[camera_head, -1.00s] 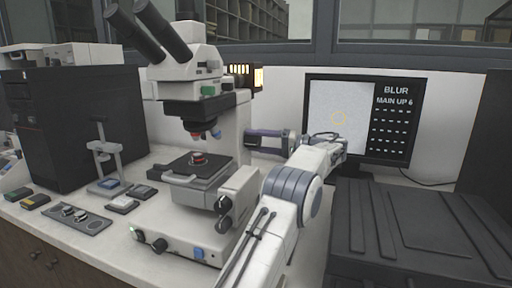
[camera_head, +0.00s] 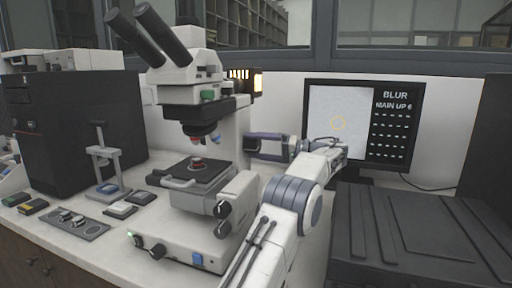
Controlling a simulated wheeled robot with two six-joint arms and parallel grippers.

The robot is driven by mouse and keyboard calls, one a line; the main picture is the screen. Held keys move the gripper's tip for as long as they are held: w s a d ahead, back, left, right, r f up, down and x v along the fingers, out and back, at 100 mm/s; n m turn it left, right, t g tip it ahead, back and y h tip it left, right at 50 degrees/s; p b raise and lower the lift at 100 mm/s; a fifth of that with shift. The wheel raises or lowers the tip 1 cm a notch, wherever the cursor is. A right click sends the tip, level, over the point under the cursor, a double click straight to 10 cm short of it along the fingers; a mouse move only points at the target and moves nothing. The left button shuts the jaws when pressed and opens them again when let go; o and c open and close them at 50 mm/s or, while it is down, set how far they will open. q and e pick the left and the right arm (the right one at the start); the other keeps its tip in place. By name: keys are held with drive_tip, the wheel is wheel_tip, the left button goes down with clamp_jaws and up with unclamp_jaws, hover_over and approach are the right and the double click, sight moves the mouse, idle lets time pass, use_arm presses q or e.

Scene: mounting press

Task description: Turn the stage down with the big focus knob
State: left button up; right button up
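The white microscope (camera_head: 233,133) stands on the bench with its dark stage (camera_head: 205,173) below the objectives. A small reddish sample (camera_head: 197,164) sits on the stage. My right gripper is out of view.
The monitor (camera_head: 397,150) reads "BLUR" and "MAIN UP 6". A dark box (camera_head: 410,235) fills the lower right. A black computer case (camera_head: 75,125), a small stand (camera_head: 103,165) and a grey tray (camera_head: 80,224) are at the left. Bare bench lies in front of the microscope.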

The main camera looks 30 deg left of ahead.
use_arm(q)
drive_tip(key=p+v, duration=0.9)
drive_tip(key=v, duration=0.1)
drive_tip(key=shift+d+p, duration=0.2)
drive_tip(key=shift+p, duration=0.2)
